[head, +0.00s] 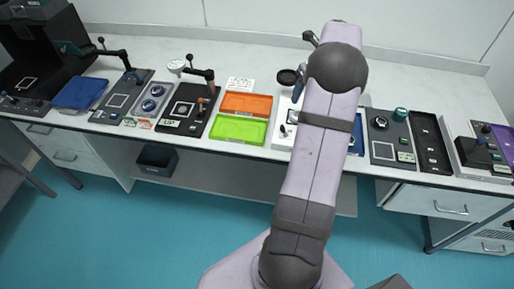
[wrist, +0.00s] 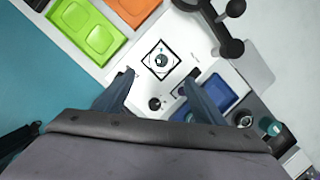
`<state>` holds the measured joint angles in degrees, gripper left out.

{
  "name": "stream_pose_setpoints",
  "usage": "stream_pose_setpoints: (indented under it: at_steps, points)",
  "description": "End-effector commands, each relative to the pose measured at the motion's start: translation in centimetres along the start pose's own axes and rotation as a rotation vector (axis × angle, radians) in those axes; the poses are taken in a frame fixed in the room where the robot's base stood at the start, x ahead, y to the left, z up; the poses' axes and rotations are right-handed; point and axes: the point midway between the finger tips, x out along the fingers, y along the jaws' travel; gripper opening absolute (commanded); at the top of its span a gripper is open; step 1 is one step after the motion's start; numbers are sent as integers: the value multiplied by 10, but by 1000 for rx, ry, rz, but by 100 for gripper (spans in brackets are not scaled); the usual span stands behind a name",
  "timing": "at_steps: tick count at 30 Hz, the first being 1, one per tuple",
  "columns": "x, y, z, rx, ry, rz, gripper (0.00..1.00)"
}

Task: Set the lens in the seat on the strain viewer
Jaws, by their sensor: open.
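The strain viewer appears to be the white device, showing in the wrist view (wrist: 133,58) and partly behind my arm in the head view (head: 281,134). On its plate is a black-outlined square seat (wrist: 150,70). A small round glassy piece (wrist: 162,59), apparently the lens, lies inside the outline; I cannot tell whether it is fully seated. My gripper (wrist: 158,82) is open, its two fingers apart and just short of the square in the wrist view. Nothing shows between the fingertips.
Green (head: 239,129) and orange (head: 246,104) trays stand left of the viewer. A blue tray (wrist: 218,93) lies on its right. A dark post with knobs (wrist: 229,45) rises beside the seat. A panel with round blue-grey pieces (head: 152,98) is farther left.

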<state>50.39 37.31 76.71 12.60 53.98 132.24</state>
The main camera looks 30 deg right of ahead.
Motion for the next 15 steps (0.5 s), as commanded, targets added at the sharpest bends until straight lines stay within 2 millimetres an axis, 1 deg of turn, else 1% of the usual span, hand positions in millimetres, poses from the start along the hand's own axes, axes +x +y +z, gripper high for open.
stream_pose_setpoints:
  at_steps: [2,5,8,10,13,14,15]
  points:
    - [-1,13,3,-66,5,5,64]
    - [-2,40,4,-224,18,19,64]
    - [-3,82,3,-474,37,41,64]
    - [-5,117,-1,-694,49,63,64]
    - [-8,170,-16,-1050,64,101,64]
    - [-9,186,-21,-1160,67,114,64]
    - [-11,206,-30,-1307,70,132,64]
